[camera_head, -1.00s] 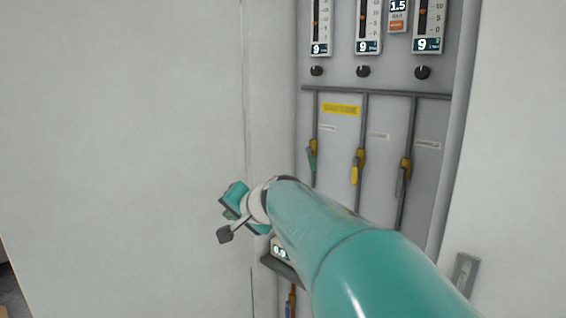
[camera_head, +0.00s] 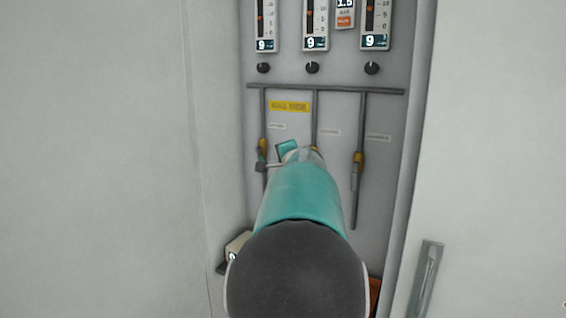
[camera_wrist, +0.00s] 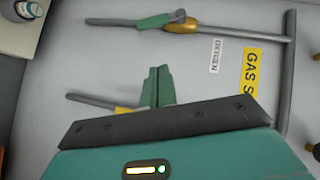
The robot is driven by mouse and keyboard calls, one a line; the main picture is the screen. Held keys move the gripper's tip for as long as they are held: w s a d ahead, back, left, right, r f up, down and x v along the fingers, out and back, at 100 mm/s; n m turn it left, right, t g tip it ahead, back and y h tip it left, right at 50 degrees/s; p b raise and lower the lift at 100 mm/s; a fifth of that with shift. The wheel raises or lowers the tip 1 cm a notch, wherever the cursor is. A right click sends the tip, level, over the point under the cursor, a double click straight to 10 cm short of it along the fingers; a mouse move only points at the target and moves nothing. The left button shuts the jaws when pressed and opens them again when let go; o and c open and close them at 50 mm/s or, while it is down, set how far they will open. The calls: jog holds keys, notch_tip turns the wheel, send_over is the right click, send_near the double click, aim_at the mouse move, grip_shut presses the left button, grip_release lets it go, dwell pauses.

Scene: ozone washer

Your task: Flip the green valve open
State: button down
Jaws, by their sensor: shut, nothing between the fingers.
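The green valve (camera_head: 262,154) is on the leftmost pipe of the panel in the head view, partly covered by a dark part of my wrist. In the wrist view the green valve (camera_wrist: 160,20) is at the top, its green handle lying nearly along the pipe beside a yellow-brown body and an OXYGEN label. My gripper (camera_wrist: 159,74) is shut and empty, below the green valve in that picture and apart from it. The fingers are in front of the area by the yellow valve (camera_wrist: 124,110), which my gripper's housing partly hides.
A grey-handled valve (camera_head: 357,165) is on the right pipe. A horizontal pipe (camera_head: 330,89) runs above the valves, with black knobs (camera_head: 312,68) and gauges higher up. A white wall is to the left and a white door with a handle (camera_head: 425,280) to the right.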

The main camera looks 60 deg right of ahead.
aim_at(262, 159)
jog(key=w+d+f, duration=0.3)
jog(key=w, duration=0.5)
jog(key=shift+d, duration=0.15)
jog(key=shift+w+f, duration=0.75)
jog(key=shift+f, duration=0.15)
